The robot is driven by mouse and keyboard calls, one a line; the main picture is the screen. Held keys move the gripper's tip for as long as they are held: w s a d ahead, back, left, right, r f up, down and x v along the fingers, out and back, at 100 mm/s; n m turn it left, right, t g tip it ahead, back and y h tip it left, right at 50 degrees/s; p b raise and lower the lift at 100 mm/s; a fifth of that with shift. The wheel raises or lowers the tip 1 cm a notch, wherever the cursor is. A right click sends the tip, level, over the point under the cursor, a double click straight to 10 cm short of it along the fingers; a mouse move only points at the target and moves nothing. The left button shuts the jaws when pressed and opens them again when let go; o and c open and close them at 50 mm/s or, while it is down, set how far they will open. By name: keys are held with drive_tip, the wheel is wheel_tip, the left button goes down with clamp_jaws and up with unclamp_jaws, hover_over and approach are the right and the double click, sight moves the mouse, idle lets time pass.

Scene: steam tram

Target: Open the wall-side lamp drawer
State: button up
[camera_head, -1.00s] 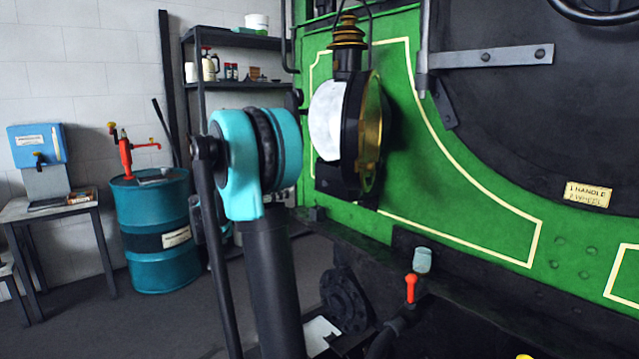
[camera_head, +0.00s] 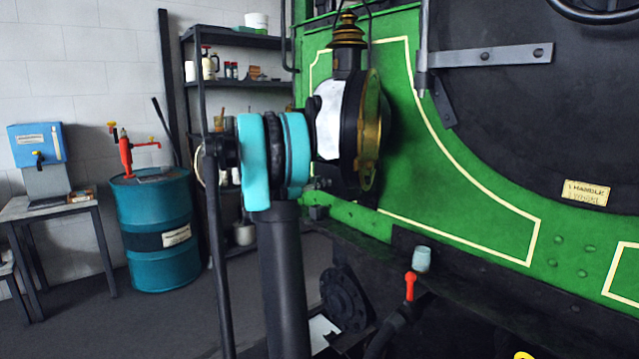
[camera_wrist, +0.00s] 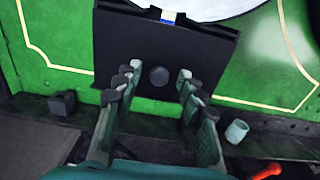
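The lamp (camera_head: 372,130), black with a brass rim and a white face, is mounted on the green tram front. In the wrist view its black lower box (camera_wrist: 120,45) fills the upper middle, with a round dark knob (camera_wrist: 159,76) on it. I take this box front to be the drawer; it appears closed flush. My gripper (camera_wrist: 156,84) is open, its fingers spread left and right of the knob. I cannot tell how far short of the knob the fingertips are. In the head view my arm hides the gripper and part of the lamp's side.
A pale cup (camera_head: 422,260) stands on the dark ledge below the green panel, near a red-handled valve (camera_head: 410,286). A dark block (camera_wrist: 62,103) sits on the ledge at left. A blue drum (camera_head: 155,230) and shelves (camera_head: 235,40) stand behind.

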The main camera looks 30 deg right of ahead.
drive_tip(key=shift+d, duration=0.15)
drive_tip(key=shift+c, duration=0.4)
clamp_jaws()
drive_tip(key=s+a, duration=0.1)
drive_tip(key=a, duration=1.3)
drive_tip(key=shift+a, duration=0.4)
drive_tip(key=shift+o, duration=0.4)
unclamp_jaws()
